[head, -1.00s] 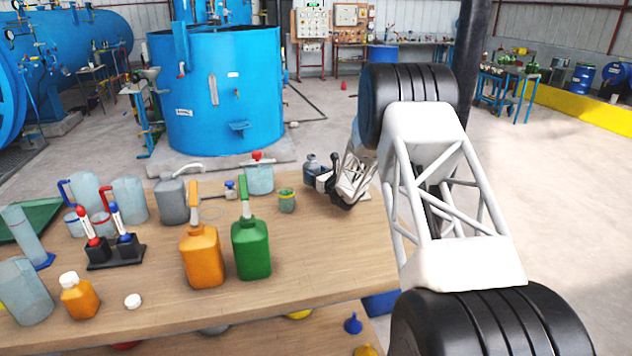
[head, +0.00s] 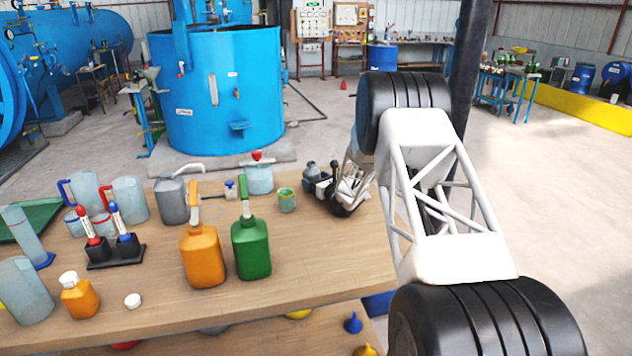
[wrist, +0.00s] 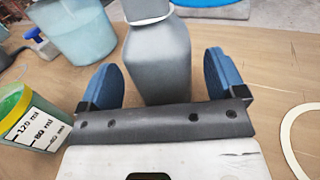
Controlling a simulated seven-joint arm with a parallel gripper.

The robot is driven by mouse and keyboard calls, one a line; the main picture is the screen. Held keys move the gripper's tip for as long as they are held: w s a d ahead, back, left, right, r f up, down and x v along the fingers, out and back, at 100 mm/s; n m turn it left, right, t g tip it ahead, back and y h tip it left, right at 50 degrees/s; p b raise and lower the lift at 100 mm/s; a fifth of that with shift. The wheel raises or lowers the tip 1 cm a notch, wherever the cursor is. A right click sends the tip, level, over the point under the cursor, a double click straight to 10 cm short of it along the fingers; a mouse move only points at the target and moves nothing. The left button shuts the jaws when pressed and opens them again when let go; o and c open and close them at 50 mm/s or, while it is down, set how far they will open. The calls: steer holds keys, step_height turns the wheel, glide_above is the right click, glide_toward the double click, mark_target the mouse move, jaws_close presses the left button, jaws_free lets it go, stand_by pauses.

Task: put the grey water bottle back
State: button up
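The grey bottle (wrist: 158,62) is upright between my gripper's two blue fingers in the wrist view, with a pale band at its neck. A small gap shows between the bottle and each finger, so my gripper (wrist: 163,80) is open around it. The bottle's base is hidden behind the gripper's front plate. In the head view the bottle's top (head: 311,169) shows at the far right of the table, just left of my gripper (head: 318,184), which is low over the tabletop.
A green-rimmed jar (head: 287,201) and a red-topped beaker (head: 259,180) stand close on the left. A grey can with a spout (head: 173,202), an orange bottle (head: 202,258) and a green bottle (head: 251,249) are farther left. A pale ring (wrist: 287,136) lies right in the wrist view. The table's right front is clear.

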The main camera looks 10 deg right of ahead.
steer(key=shift+r, duration=0.15)
steer(key=shift+v, duration=0.8)
steer(key=v, duration=1)
steer(key=shift+s, duration=0.2)
